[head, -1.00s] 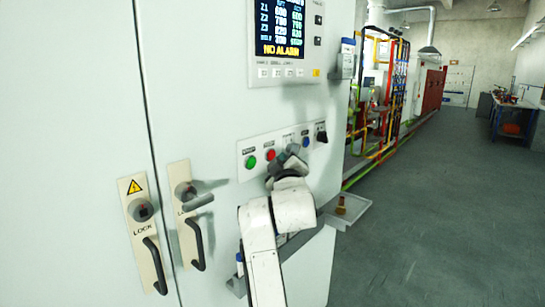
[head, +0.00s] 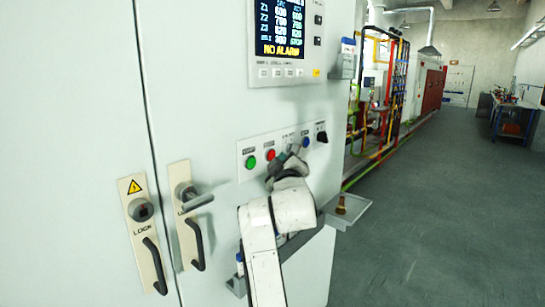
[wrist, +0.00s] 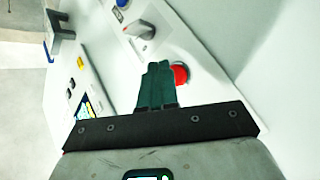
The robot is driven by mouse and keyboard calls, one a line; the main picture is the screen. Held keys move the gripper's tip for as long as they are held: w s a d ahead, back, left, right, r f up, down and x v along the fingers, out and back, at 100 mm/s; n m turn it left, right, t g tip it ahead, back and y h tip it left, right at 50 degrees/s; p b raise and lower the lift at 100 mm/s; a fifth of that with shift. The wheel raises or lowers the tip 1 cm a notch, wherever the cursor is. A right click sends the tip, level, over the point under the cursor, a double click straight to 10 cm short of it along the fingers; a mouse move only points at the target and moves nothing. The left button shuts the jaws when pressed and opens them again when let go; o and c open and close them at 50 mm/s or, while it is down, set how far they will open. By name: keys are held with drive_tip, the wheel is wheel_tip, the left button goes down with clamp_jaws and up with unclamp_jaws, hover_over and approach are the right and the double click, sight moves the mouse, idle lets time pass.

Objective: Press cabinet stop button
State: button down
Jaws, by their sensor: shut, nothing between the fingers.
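The red button (head: 271,155) sits on a white control strip (head: 262,163) on the cabinet front (head: 90,60), between a green button (head: 251,162) and a selector knob. Its label is too small to read. In the wrist view the red button (wrist: 180,75) lies just right of my fingertips, its left edge close to them. My gripper (wrist: 158,66) has its green fingers together, with nothing between them. In the head view my gripper (head: 287,158) is in front of the strip, right of the red button. Contact cannot be told.
A blue button (head: 305,143) and a black switch (head: 321,137) are farther right on the strip. A display (head: 280,30) is above, reading NO ALARM. Lock handles (head: 194,243) stick out at lower left. A small shelf (head: 347,212) juts out at right. Open floor lies beyond.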

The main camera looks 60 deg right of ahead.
drive_tip(key=shift+w, duration=0.1)
idle(0.3)
drive_tip(key=shift+w+d, duration=0.1)
drive_tip(key=shift+w, duration=0.2)
drive_tip(key=shift+w+d, duration=0.1)
drive_tip(key=shift+w, duration=0.35)
idle(0.8)
idle(0.3)
drive_tip(key=shift+s+a+p, duration=0.2)
drive_tip(key=shift+s+p, duration=0.3)
drive_tip(key=shift+s, duration=0.35)
drive_tip(key=s+p, duration=0.1)
drive_tip(key=s, duration=0.1)
drive_tip(key=s+a+p, duration=0.1)
drive_tip(key=s, duration=0.2)
drive_tip(key=shift+a, duration=0.1)
idle(0.7)
